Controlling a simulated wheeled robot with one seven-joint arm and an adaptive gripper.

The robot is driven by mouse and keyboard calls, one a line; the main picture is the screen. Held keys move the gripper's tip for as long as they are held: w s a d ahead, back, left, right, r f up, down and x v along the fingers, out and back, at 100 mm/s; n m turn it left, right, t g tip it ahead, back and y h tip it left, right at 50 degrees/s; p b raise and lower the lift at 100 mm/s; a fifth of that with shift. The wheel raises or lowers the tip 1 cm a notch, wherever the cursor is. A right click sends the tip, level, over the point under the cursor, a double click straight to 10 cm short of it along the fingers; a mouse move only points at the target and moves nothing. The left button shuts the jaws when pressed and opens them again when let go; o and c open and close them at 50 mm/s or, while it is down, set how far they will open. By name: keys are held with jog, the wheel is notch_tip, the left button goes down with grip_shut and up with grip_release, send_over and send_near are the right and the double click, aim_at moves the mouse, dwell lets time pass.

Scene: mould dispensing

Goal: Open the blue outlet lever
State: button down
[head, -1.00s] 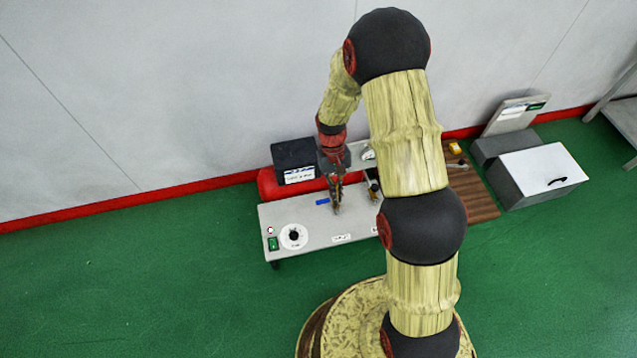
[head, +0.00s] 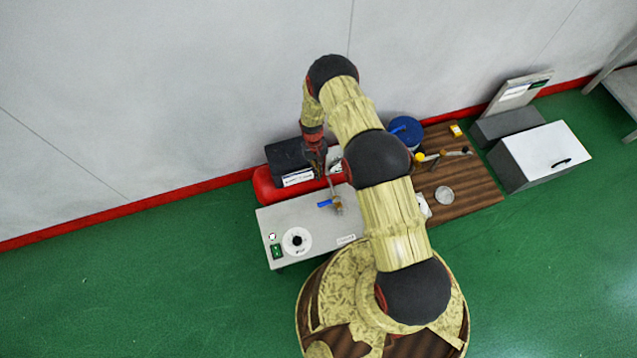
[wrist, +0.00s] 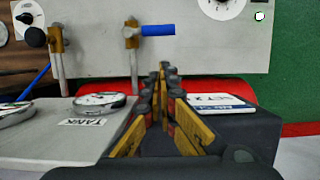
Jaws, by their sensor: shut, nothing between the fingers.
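The blue outlet lever (head: 325,203) sticks out to the left of a brass valve (head: 338,203) on the grey panel in the head view. In the wrist view the blue lever (wrist: 158,30) points right from its brass valve (wrist: 131,33) on an upright metal pipe. My gripper (wrist: 164,68) is shut and empty, its fingertips just below the lever in that picture, apart from it as far as I can tell. In the head view my gripper (head: 322,168) is above the back edge of the panel, and its fingertips are hard to make out.
A red cylinder (head: 265,185) and a black box (head: 285,158) stand behind the panel. A second brass valve (wrist: 56,40) with a black knob and a gauge (wrist: 98,100) are left in the wrist view.

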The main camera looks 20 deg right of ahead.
aim_at(328, 202)
jog(key=shift+w+f+t, duration=0.1)
jog(key=shift+w+t, duration=0.2)
jog(key=shift+w, duration=0.65)
jog(key=s+f+b, duration=0.5)
jog(key=s+f, duration=0.1)
jog(key=f, duration=0.4)
jog(key=shift+s+f, duration=0.15)
jog(key=shift+f, duration=0.05)
